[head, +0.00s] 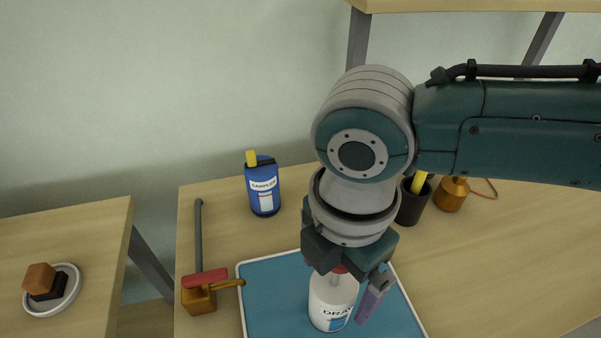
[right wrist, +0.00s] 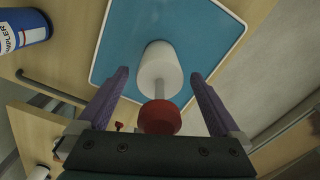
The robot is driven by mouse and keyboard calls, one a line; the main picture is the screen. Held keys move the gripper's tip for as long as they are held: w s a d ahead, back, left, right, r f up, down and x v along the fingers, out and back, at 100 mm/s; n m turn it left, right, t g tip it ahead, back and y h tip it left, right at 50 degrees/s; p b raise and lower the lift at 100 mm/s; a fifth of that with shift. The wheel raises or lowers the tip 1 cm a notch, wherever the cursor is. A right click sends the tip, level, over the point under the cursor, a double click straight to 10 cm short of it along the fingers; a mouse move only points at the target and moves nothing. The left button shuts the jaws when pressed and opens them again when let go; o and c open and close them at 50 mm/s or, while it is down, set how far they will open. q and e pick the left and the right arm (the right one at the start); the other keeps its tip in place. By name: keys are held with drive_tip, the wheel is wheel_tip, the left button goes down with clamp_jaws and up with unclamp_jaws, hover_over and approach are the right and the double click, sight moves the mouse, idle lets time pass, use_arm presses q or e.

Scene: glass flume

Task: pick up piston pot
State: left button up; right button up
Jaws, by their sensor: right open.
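The piston pot (head: 331,303) is a white cylinder with a blue label reading "DRA…", part hidden by my gripper, standing on a blue tray (head: 275,290). In the right wrist view the pot (right wrist: 158,68) shows a thin rod and a red knob (right wrist: 159,117) pointing toward my palm. My right gripper (right wrist: 159,76) is open, one purple finger on each side of the pot with gaps between. In the head view the right gripper (head: 346,298) comes down from above, and only one finger shows clearly. My left gripper is out of view.
A blue sampler canister (head: 262,190) stands behind the tray. A dark cup (head: 411,207) and an orange pot (head: 451,195) stand right. A plate (head: 68,298) holds blocks on another table.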

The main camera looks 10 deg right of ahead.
clamp_jaws()
idle(0.8)
